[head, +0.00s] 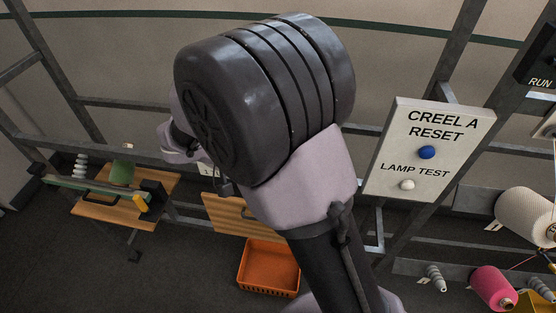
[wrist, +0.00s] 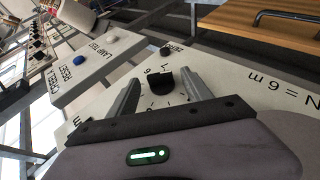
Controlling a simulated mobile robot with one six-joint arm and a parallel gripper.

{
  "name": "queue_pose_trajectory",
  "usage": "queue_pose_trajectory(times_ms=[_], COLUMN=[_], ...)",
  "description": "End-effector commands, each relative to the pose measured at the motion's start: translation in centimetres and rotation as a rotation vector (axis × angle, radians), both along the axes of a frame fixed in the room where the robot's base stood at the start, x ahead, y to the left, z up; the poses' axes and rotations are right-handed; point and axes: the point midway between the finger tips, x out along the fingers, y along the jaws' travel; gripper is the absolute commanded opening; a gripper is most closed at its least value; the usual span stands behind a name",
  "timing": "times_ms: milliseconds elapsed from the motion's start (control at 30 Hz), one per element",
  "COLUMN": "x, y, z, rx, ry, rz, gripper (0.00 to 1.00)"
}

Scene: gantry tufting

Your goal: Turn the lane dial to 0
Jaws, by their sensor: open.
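The lane dial (wrist: 160,84) is a black knob on a pale panel (wrist: 240,98) in the wrist view, with small numerals around it. My gripper (wrist: 163,79) is open, with one grey finger to the left of the knob and one to the right. The fingers look apart from the knob, though contact is hard to judge. I cannot read which number the dial points to. In the head view my arm hides the dial and the gripper's fingers.
The CREEL A RESET panel (head: 378,172) with blue and white buttons stands right of my arm. An orange crate (head: 268,291) is on the floor; a wooden table (head: 97,211) stands left.

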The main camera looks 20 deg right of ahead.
Motion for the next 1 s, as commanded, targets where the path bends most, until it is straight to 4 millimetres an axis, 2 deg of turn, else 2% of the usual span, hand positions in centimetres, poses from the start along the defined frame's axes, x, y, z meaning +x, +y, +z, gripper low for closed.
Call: queue_pose_trajectory(times_ms=[167,500,633,800,1000], x=[0.1,0.4,0.4,0.5,0.5], y=[2.4,10.1,12.5,13.9,14.0], z=[1.8,7.4,9.1,10.0,10.0], rx=[0.002,0.002,0.001,0.001,0.001], ry=[-0.004,-0.002,-0.002,0.000,0.000], rz=[0.003,0.003,0.002,0.000,0.000], gripper=[0.58,0.58,0.58,0.58,0.58])
